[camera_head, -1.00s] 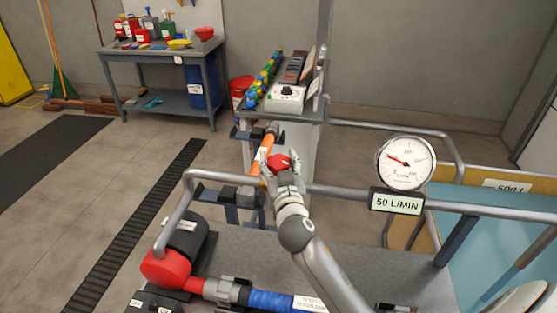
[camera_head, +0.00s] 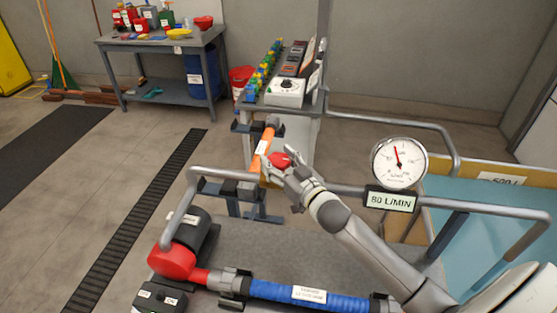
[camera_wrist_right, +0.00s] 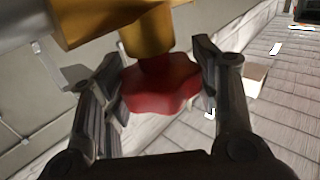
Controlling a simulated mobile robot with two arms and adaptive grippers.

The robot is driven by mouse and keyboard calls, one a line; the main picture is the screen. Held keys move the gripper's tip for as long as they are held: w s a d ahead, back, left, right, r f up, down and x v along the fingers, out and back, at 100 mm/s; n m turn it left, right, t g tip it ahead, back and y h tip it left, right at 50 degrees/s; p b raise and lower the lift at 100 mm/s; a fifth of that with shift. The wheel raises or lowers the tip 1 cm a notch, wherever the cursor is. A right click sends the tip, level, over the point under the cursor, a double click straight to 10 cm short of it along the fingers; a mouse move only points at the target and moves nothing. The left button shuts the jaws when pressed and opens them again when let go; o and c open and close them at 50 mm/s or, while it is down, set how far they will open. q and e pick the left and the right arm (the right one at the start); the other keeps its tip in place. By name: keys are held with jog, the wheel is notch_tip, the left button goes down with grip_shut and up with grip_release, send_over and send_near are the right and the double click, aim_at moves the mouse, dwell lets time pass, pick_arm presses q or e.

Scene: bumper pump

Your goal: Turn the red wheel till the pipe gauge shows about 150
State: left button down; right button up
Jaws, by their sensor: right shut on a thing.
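The red wheel (camera_head: 279,160) sits on the side of the orange pipe (camera_head: 265,142). It also shows in the right wrist view (camera_wrist_right: 160,88), below a yellow fitting (camera_wrist_right: 147,33). My right gripper (camera_head: 283,168) is shut on the wheel, with a finger on either side of it in the right wrist view (camera_wrist_right: 161,90). The pipe gauge (camera_head: 399,162) is a round white dial with a red needle pointing nearly straight up, slightly left. The plate (camera_head: 390,200) under it reads 80 L/MIN. My left gripper is not in view.
Grey rails (camera_head: 350,190) run below the gauge and around the wheel area. A red pump end (camera_head: 172,262) and a blue hose (camera_head: 300,291) lie in front. A control box (camera_head: 286,93) stands behind the wheel. A blue-topped tank (camera_head: 490,240) is at right.

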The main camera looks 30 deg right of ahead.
jog(key=shift+r, duration=0.1)
jog(key=o, duration=1)
jog(key=shift+s, duration=0.6)
jog(key=s, duration=0.3)
jog(key=s+d, duration=0.1)
jog(key=s, duration=0.6)
jog(key=shift+s+d, duration=0.2)
jog(key=shift+s, duration=0.15)
